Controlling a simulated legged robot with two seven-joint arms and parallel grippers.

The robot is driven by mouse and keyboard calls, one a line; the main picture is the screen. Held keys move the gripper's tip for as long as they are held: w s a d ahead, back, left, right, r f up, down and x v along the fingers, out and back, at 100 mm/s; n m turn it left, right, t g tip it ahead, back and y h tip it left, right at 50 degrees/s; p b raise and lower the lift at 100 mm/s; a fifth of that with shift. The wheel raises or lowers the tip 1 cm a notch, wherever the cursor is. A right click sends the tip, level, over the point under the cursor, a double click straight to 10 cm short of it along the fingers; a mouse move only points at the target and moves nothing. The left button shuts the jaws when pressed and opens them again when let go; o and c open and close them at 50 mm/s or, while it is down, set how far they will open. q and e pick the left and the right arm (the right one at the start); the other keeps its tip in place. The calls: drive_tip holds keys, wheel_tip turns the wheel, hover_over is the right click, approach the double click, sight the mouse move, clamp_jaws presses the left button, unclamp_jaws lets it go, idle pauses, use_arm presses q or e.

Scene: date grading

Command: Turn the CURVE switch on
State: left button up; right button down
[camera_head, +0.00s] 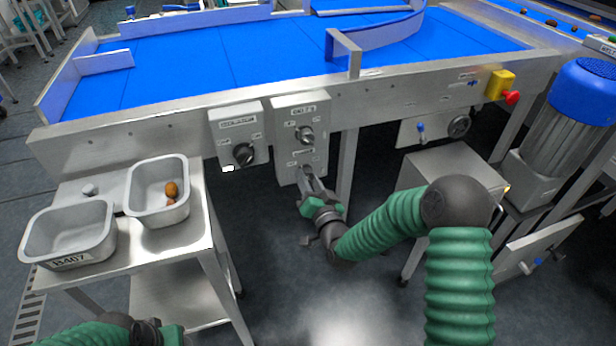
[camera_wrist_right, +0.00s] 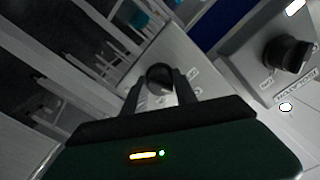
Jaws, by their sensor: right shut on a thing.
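A grey control box (camera_head: 287,110) on the conveyor's front frame carries an upper black knob (camera_head: 305,134) and a lower one hidden mostly by my gripper. Its small labels are too blurred to read surely, so I cannot confirm which is CURVE. My right gripper (camera_head: 307,174) is shut on the lower knob. In the right wrist view this round dark knob (camera_wrist_right: 159,76) sits between the fingers (camera_wrist_right: 160,92), against the light panel. The knob's setting is not clear. My left gripper (camera_head: 150,331) is at the bottom left edge, away from the box; its jaws are not clear.
A second box with a black knob (camera_head: 243,153) is just left; a knob (camera_wrist_right: 288,53) also shows in the right wrist view. A steel stand (camera_head: 130,262) with two trays is at left. A red stop button (camera_head: 511,97) and blue-topped motor (camera_head: 583,90) are right.

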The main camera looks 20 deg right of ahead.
drive_tip(key=m+p, duration=0.1)
drive_tip(key=m, duration=0.2)
drive_tip(key=shift+d+m+p, duration=0.1)
drive_tip(key=shift+m+p, duration=0.2)
drive_tip(key=shift+m, duration=0.1)
drive_tip(key=m+p, duration=0.1)
drive_tip(key=m, duration=0.2)
drive_tip(key=shift+m+p, duration=0.3)
drive_tip(key=m+p, duration=0.1)
drive_tip(key=m, duration=0.2)
drive_tip(key=shift+f+m+p, duration=0.15)
drive_tip(key=shift+m+p, duration=0.4)
drive_tip(key=shift+m, duration=0.85)
drive_tip(key=shift+s+f, duration=0.1)
drive_tip(key=c, duration=1.2)
unclamp_jaws()
drive_tip(key=shift+o, duration=1.2)
drive_tip(key=shift+d, duration=0.1)
